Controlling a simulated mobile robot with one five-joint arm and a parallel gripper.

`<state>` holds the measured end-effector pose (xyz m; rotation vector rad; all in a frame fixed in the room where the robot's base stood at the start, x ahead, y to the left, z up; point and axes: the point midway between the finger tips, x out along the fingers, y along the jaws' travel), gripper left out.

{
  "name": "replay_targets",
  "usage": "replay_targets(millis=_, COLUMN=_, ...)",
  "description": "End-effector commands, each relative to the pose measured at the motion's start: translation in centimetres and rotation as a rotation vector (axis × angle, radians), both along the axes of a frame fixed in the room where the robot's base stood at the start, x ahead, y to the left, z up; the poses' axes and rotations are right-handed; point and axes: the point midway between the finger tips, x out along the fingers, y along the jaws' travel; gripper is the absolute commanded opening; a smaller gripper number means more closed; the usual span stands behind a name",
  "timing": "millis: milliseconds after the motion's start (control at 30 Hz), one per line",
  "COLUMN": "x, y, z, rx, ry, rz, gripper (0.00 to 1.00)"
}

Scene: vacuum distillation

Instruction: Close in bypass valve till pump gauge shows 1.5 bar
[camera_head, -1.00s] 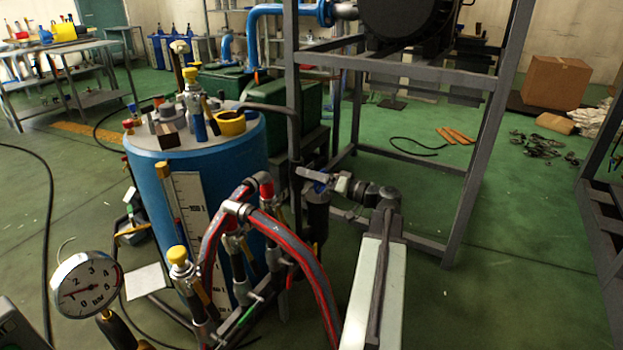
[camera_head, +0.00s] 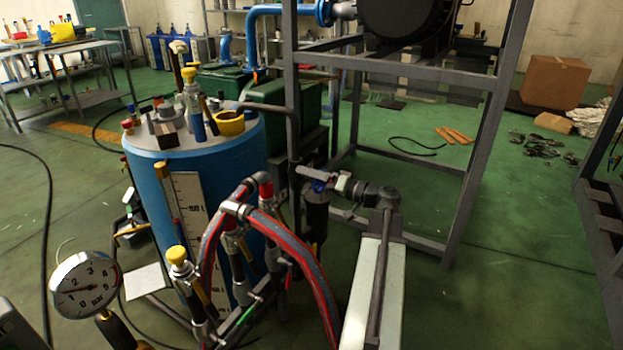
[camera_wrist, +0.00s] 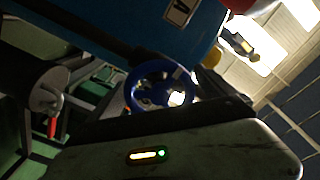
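The pump gauge (camera_head: 85,285) is a round white dial marked in bar, at the lower left of the head view. Its red needle points left, between the 1 and the 2; the exact value is too small to read. A blue handwheel (camera_wrist: 160,86), apparently the bypass valve's, shows just ahead of my gripper in the wrist view. My gripper (camera_head: 325,182) is at this wheel. Its fingers are dark and partly hidden, so I cannot tell whether they grip it.
A blue tank (camera_head: 200,165) with a level scale stands left of my arm. Red-and-grey hoses (camera_head: 295,250) and yellow-capped fittings (camera_head: 178,256) crowd the space before it. A grey steel frame (camera_head: 478,150) stands behind my arm.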

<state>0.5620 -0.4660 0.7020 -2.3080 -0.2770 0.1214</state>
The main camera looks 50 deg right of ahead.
Motion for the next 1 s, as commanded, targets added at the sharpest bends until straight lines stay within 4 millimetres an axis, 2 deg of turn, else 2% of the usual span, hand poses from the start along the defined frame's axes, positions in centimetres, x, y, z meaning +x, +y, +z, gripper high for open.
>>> replay_targets(millis=267, x=-0.1, y=0.0, z=0.0, rx=0.000, ry=-0.001, rz=0.001, gripper=0.94)
replay_targets(millis=367, x=-1.2, y=-0.2, z=0.0, rx=0.000, ry=-0.001, rz=-0.001, gripper=0.94)
replay_targets(millis=600, x=-5.8, y=-1.4, z=0.0, rx=0.000, ry=-0.001, rz=-0.002, gripper=0.94)
replay_targets(millis=700, x=-7.0, y=-1.7, z=0.0, rx=0.000, ry=-0.001, rz=-0.001, gripper=0.94)
replay_targets(millis=1000, x=-7.5, y=-1.8, z=0.0, rx=0.000, ry=0.000, rz=0.003, gripper=0.94)
